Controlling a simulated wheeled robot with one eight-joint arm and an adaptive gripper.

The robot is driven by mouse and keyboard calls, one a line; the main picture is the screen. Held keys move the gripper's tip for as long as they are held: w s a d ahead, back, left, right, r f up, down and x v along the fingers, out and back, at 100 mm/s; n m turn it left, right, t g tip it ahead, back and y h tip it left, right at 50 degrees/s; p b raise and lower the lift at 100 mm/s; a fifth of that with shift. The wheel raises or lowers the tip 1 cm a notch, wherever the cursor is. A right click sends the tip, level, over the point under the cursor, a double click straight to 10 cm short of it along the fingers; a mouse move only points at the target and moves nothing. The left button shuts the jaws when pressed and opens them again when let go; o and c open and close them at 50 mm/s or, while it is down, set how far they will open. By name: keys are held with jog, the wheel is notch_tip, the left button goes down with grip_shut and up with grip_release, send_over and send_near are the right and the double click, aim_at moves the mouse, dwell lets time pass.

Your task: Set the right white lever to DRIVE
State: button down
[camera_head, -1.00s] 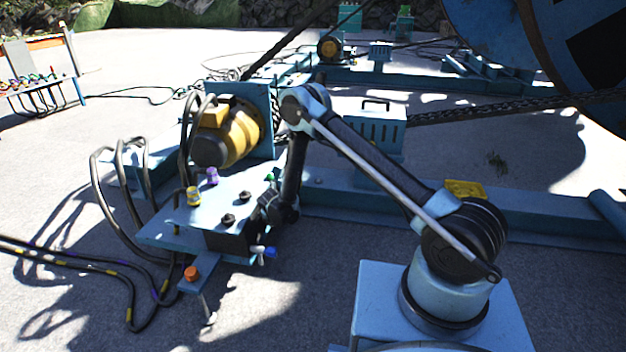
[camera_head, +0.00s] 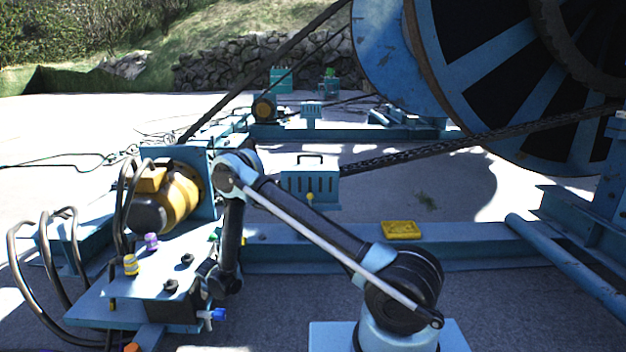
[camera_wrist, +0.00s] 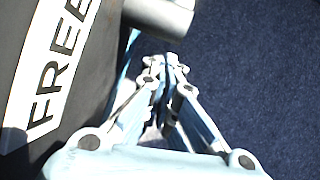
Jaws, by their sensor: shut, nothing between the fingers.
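The control box (camera_head: 172,308), dark-sided with a blue top plate, stands at lower left in the head view. A small white lever-like piece (camera_head: 205,314) with a blue end (camera_head: 219,314) sticks out from its right side; I cannot tell its setting. In the wrist view, a dark panel with a white FREE label (camera_wrist: 62,62) fills the left. A pale grey-white cylindrical end (camera_wrist: 165,14), possibly a lever, juts in at the top. My gripper (camera_wrist: 165,62) is shut and empty, just below that end and right of the panel. No DRIVE label shows. The fingers are not clear in the head view.
A yellow motor (camera_head: 165,200) with black cables stands behind the box. Yellow (camera_head: 131,265) and purple (camera_head: 152,242) knobs stand on the top plate. A blue beam (camera_head: 460,244) runs to the right; a large cable reel (camera_head: 490,75) stands at upper right.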

jog(key=w+d+r+m, duration=0.3)
jog(key=d+r, duration=0.2)
jog(key=r, duration=0.3)
jog(key=w+d+r+m+h, duration=0.1)
jog(key=w+d+r+m, duration=0.15)
jog(key=d+r, duration=0.4)
jog(key=w+d+r+m, duration=0.2)
jog(key=d+r+m, duration=0.1)
jog(key=r, duration=0.6)
jog(key=s+d+r+m+g, duration=0.3)
jog(key=d+r+m, duration=0.6)
jog(key=d+r, duration=1)
jog(key=s+d+r+m, duration=0.3)
jog(key=s+d+m, duration=0.2)
jog(key=s+d, duration=0.35)
jog(key=s+d+r+m, duration=0.3)
jog(key=s+d+m, duration=0.1)
jog(key=s+d, duration=0.5)
jog(key=s+d+f+m, duration=0.2)
jog(key=s+d+m, duration=0.2)
jog(key=s, duration=0.5)
jog(key=s+d+f+m, duration=0.3)
jog(key=s+d+m, duration=0.2)
jog(key=s, duration=0.5)
jog(key=shift+d+f+m, duration=0.15)
jog(key=shift+d+m, duration=0.05)
jog(key=shift+m, duration=0.85)
jog(key=shift+s, duration=0.1)
